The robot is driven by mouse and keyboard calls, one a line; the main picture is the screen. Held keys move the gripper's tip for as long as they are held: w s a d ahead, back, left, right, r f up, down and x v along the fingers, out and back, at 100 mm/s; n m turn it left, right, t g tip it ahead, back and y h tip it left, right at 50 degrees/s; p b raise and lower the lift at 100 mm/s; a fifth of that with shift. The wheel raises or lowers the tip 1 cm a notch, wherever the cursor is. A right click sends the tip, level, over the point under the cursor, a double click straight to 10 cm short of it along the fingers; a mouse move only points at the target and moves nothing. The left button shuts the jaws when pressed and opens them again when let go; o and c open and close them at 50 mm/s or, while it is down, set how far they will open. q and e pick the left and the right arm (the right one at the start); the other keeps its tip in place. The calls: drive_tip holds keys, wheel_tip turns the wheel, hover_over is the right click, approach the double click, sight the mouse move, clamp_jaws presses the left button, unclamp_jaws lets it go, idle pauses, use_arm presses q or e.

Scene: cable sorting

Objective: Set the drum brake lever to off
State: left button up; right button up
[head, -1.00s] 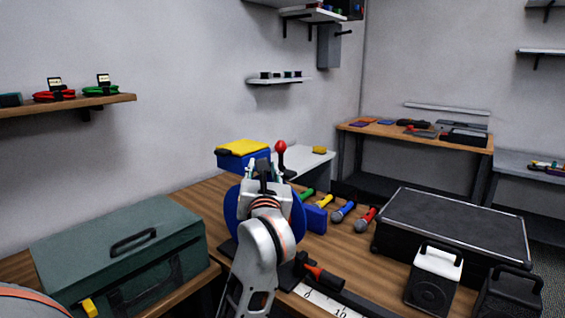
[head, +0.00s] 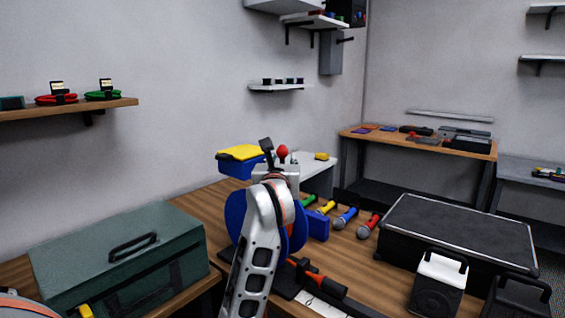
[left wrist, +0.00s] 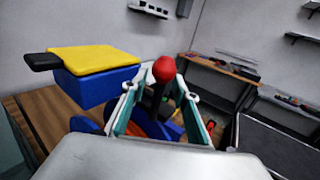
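The brake lever has a red ball knob (head: 282,152), which shows just beyond my left gripper. In the left wrist view the red knob (left wrist: 164,69) and its dark stem stand between the two teal-padded fingers of my left gripper (left wrist: 157,106). The fingers are apart, one on each side of the lever, with no clear contact. The blue cable drum (head: 236,212) stands on the wooden bench, largely hidden behind my left arm. The lever's base and any off marking are hidden. My right gripper is not in view.
A blue box with a yellow lid (head: 241,153) is close to the left of the lever. Several coloured microphones (head: 345,217) lie right of the drum.

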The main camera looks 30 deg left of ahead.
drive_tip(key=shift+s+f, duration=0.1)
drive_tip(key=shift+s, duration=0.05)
use_arm(q)
clamp_jaws()
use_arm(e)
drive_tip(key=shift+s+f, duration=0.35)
